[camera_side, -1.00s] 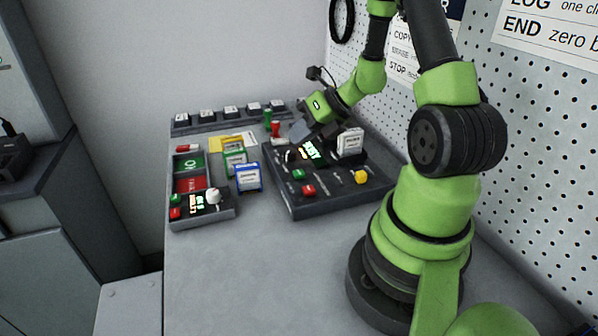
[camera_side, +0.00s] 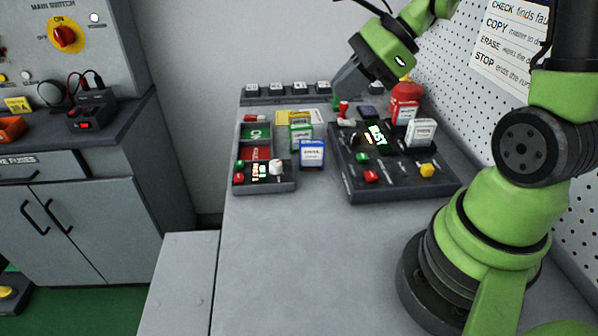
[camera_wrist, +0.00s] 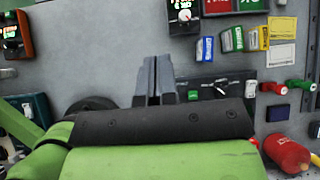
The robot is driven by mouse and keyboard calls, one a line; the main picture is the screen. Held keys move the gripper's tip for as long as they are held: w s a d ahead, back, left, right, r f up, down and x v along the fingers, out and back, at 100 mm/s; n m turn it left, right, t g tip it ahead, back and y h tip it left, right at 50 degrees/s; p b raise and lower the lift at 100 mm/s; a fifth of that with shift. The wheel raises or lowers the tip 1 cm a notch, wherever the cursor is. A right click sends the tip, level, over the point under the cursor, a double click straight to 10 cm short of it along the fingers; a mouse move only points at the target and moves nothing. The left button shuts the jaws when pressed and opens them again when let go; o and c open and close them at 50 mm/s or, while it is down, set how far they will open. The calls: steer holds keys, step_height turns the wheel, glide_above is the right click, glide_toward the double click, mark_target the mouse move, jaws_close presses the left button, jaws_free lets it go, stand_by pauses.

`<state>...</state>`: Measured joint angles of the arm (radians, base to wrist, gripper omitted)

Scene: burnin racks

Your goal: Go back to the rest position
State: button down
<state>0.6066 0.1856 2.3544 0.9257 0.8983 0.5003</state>
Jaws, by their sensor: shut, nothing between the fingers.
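My gripper (camera_side: 345,88) is raised above the back of the dark control panel (camera_side: 400,188) in the side view. It is empty, and its two grey fingers (camera_wrist: 155,70) are together in the wrist view. The panel carries a lit green display (camera_side: 377,133), small red, green and yellow knobs, and an upright white module (camera_side: 420,132). The gripper touches nothing that I can make out.
A red bottle-like object (camera_side: 405,103) stands behind the white module. Left of the panel are a blue-framed module (camera_side: 312,153), a green-framed module (camera_side: 300,131) and a small tray (camera_side: 264,188). The front worktop is clear. A pegboard (camera_side: 480,80) stands at right.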

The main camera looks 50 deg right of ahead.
steer(key=s+a+r+n+h, duration=0.1)
steer(key=s+a+r+n, duration=0.2)
steer(key=n, duration=0.8)
steer(key=s+a+r+n+h, duration=0.2)
steer(key=s+a+r+n, duration=0.2)
steer(key=n, duration=0.7)
steer(key=s+r, duration=0.2)
steer(key=s, duration=0.2)
steer(key=shift+a+t, duration=0.2)
steer(key=shift+t, duration=0.2)
steer(key=shift+s, duration=0.1)
stand_by(3.6)
